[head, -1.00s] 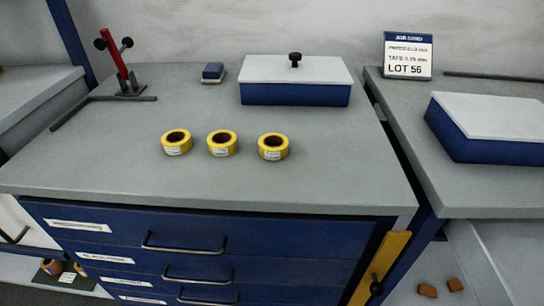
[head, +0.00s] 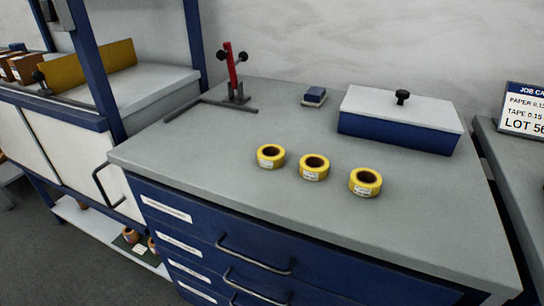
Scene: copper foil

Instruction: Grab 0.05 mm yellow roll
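Three yellow tape rolls lie flat in a row on the grey cabinet top (head: 220,150): the left roll (head: 270,163), the middle roll (head: 311,174) and the right roll (head: 365,190). Each has a dark core and a small white label on its side. The label print is too small to read, so I cannot tell which roll is 0.05 mm. Neither of my grippers shows in the head view.
A blue box with a white lid (head: 400,120) stands behind the rolls. A red upright stand (head: 233,78) and a small blue block (head: 315,94) are at the back. A job card (head: 526,112) stands at right. The cabinet top's front is clear.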

